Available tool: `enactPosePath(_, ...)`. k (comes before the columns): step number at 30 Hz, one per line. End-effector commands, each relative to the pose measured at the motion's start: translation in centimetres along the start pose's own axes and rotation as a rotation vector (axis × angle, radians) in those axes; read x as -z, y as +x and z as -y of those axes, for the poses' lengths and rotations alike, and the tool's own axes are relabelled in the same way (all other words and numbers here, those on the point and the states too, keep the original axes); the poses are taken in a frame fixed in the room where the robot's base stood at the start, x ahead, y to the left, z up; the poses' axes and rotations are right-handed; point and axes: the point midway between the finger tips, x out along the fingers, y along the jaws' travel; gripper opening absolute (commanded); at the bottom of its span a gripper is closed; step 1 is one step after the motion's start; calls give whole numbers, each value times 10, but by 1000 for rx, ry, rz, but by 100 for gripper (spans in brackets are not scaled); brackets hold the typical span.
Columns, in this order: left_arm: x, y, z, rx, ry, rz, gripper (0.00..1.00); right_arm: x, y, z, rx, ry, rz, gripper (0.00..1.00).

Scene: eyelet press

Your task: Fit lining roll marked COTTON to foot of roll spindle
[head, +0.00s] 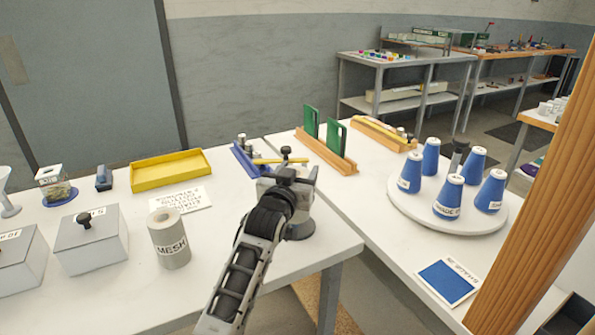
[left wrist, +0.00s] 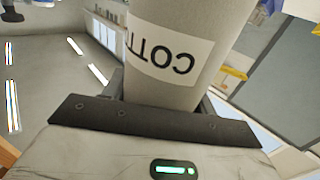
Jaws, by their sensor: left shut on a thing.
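My left gripper (head: 290,178) is over the front right part of the left table and is shut on the lining roll. In the left wrist view the grey roll (left wrist: 190,25) stands between the fingers, with a white label whose letters COTT show upside down; the rest of the word is hidden. In the head view my gripper and arm hide most of the roll. A dark round foot (head: 300,232) shows just below the gripper; I cannot tell whether it is the roll spindle's, or whether the roll touches it. My right gripper is not in view.
A grey roll marked MESH (head: 170,245) stands left of my arm, beside grey lidded boxes (head: 90,243). A yellow tray (head: 172,168) lies behind. Green panels in a wooden rack (head: 325,150) stand beyond the gripper. A round white stand (head: 410,205) holds several blue cones at right.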

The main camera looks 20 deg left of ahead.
Motion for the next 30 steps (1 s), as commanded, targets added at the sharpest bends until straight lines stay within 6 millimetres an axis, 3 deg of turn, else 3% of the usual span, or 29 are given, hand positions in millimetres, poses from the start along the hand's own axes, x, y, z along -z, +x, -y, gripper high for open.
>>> enactPosePath(30, -21, 0, 0, 0, 0, -1, 17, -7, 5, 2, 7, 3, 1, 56)
